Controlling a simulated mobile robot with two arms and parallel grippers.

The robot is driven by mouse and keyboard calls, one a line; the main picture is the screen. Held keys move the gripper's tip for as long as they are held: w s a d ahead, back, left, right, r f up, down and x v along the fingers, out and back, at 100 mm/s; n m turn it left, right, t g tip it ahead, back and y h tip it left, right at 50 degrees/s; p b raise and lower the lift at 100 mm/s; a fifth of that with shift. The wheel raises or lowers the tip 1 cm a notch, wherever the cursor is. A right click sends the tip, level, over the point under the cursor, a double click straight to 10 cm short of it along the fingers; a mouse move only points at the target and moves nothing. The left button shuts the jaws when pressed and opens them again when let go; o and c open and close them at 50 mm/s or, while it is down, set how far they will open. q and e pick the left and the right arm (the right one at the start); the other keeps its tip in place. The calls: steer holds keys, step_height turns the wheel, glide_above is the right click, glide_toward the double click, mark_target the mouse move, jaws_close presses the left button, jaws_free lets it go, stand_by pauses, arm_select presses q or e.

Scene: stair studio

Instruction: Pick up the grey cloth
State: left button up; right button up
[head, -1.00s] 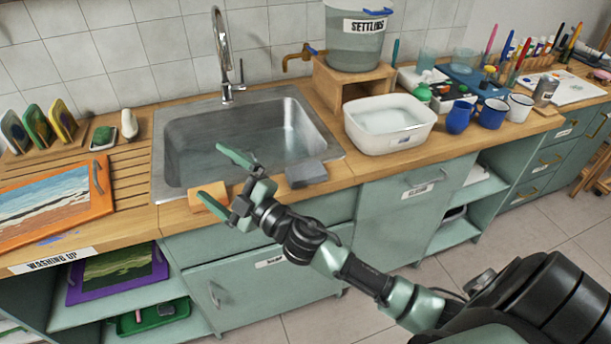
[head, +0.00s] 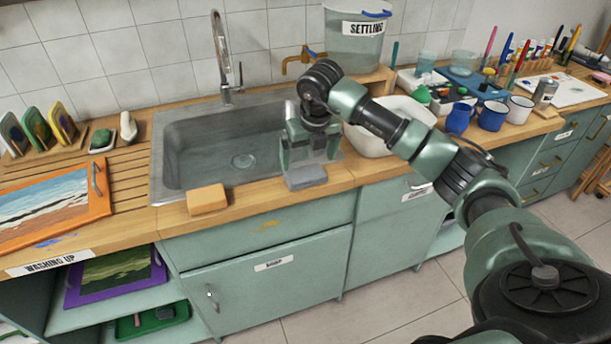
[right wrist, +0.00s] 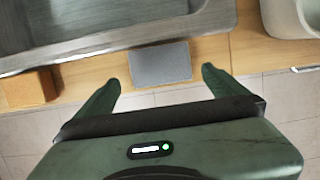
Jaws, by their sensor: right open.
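The grey cloth (head: 306,177) is a small folded block on the wooden counter at the sink's front right corner. It also shows in the right wrist view (right wrist: 160,63), just beyond and between my fingertips. My right gripper (head: 309,166) points down over the cloth with its fingers apart, one to each side of it. In the right wrist view my right gripper (right wrist: 161,82) is open and empty. I cannot tell from the views how far above the cloth the fingertips are. My left gripper is in neither view.
An orange sponge-like block (head: 207,199) lies on the counter's front edge, left of the cloth. The steel sink (head: 180,150) is behind. A white basin (head: 375,145) stands to the right, partly hidden by my arm. The counter front edge is close to the cloth.

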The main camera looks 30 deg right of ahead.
mark_target(305, 172)
steer(key=p+x, duration=0.1)
steer(key=x, duration=0.4)
steer(key=shift+w+f+p, duration=0.15)
steer(key=shift+f+p, duration=0.1)
steer(key=shift+p, duration=0.15)
steer(key=shift+w+f, duration=0.1)
steer(key=shift+f, duration=0.2)
steer(key=c, duration=1)
steer(key=shift+o, duration=0.2)
steer(key=shift+r, duration=0.1)
step_height(305, 172, up, 20)
steer(key=b, duration=0.3)
